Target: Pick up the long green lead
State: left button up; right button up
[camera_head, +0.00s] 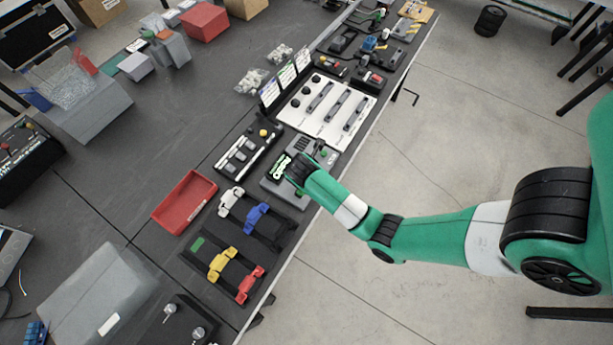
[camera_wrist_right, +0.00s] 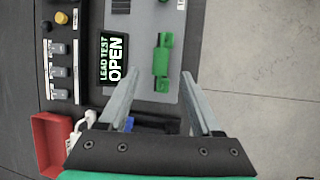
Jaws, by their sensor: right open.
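The long green lead (camera_wrist_right: 162,60) lies on a grey lead tester (camera_wrist_right: 144,20) in the right wrist view, lengthwise up the picture. Its near end lies between the tips of my right gripper (camera_wrist_right: 161,84), which is open and empty above the tester. I cannot tell the height of the gripper over the lead. The tester's screen (camera_wrist_right: 113,58) reads "LEAD TEST OPEN". My left gripper is not in view.
White (camera_head: 230,198), blue (camera_head: 256,215), yellow (camera_head: 221,262) and red (camera_head: 250,284) leads lie in dark holders nearer on the bench. A red tray (camera_head: 185,202) and a switch box (camera_head: 248,150) are left of the tester. A white panel (camera_head: 327,108) stands beyond it.

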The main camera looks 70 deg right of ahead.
jog(key=b+x, duration=0.1)
jog(key=x, duration=0.4)
jog(key=b+x, duration=0.2)
jog(key=x, duration=0.3)
jog(key=shift+b, duration=0.3)
jog(key=shift+s, duration=0.1)
grip_shut()
